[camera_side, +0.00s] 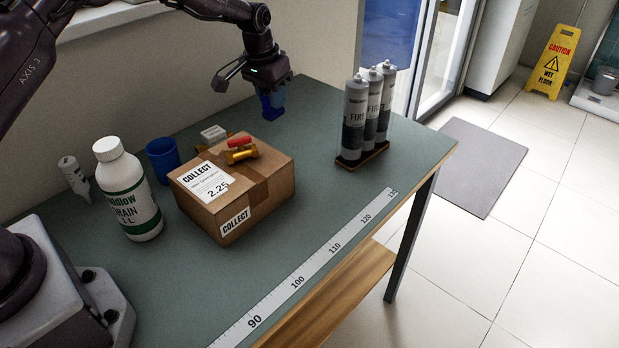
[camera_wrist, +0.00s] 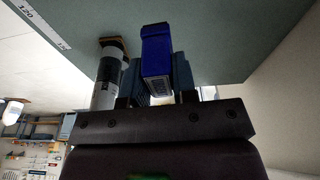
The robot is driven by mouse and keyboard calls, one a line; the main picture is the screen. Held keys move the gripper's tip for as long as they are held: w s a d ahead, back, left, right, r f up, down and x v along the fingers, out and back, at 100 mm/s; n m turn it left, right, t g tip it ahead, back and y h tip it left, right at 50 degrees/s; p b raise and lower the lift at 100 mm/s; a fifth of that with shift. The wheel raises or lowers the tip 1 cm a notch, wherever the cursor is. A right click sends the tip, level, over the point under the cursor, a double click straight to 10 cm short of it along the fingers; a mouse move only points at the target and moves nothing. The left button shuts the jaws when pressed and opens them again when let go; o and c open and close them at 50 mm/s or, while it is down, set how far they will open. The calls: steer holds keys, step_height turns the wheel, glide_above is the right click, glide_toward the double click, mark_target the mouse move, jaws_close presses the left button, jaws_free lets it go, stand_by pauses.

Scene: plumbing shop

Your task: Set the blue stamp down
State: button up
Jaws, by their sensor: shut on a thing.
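The blue stamp (camera_side: 273,102) is between the fingers of my gripper (camera_side: 270,92) near the back edge of the table in the side view. In the wrist view the stamp (camera_wrist: 156,45) sits between the two fingers of my gripper (camera_wrist: 158,78), which is shut on it. The stamp points toward the green-grey table top (camera_side: 325,120). I cannot tell how large the gap under it is, or whether it touches the table.
A cardboard box (camera_side: 262,195) with a brass fitting (camera_side: 240,155) and a red piece on top stands to the left. Cartridges (camera_side: 355,118) stand on a holder to the right.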

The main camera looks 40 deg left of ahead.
steer(key=s+d+r+m, duration=0.2)
steer(key=s+d, duration=0.5)
steer(key=d, duration=0.4)
steer(key=s+d+f+n, duration=0.1)
steer(key=s+d+f, duration=0.1)
steer(key=s, duration=0.6)
steer(key=w+f, duration=0.3)
steer(key=w, duration=0.1)
steer(key=w+d+f, duration=0.1)
steer(key=w+f, duration=0.2)
steer(key=w, duration=0.2)
steer(key=w+f, duration=0.3)
steer(key=w, duration=0.2)
steer(key=shift+d+f, duration=0.25)
steer(key=shift+d, duration=0.15)
steer(key=shift+w+f, duration=0.1)
steer(key=shift+f, duration=0.1)
steer(key=shift+w+f, duration=0.15)
steer(key=shift+f, duration=1.55)
